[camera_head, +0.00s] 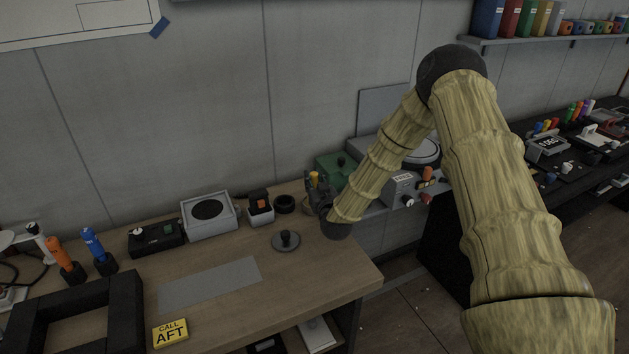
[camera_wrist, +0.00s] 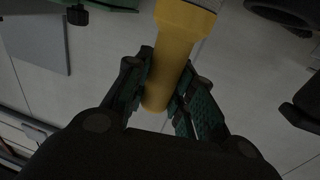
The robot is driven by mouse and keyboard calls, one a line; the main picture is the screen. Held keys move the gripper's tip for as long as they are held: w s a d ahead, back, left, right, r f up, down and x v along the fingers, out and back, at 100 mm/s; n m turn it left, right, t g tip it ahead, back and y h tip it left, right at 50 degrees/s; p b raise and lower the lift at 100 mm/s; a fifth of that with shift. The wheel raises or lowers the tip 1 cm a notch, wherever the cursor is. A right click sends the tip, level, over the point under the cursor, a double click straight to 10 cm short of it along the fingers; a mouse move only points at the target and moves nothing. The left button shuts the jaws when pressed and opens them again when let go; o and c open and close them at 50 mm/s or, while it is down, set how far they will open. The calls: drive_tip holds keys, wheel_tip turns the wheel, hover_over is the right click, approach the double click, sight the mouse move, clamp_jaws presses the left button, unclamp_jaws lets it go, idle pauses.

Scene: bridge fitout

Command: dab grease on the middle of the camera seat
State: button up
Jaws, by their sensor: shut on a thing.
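My gripper (camera_head: 319,194) is at the back right of the wooden bench, small and partly hidden by its own wrist. In the wrist view, my gripper (camera_wrist: 166,76) is shut on a yellow tool (camera_wrist: 178,45), a rounded shaft that widens toward the top edge. Its far end is cut off there. A bit of the yellow tool (camera_head: 314,180) also shows in the head view. A grey block with a dark round top (camera_head: 190,224) at the back of the bench may be the camera seat; I cannot tell for sure. My gripper is apart from it, to its right. No grease is visible.
A grey disc with a knob (camera_head: 286,246), a black ring (camera_head: 285,204) and a small box with an orange top (camera_head: 260,213) lie between. A green box (camera_head: 334,172) stands behind my gripper. A yellow CALL AFT sign (camera_head: 170,333) lies in front. The bench's front right is clear.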

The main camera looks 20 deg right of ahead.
drive_tip(key=shift+r+p, duration=1.55)
drive_tip(key=shift+r, duration=1.9)
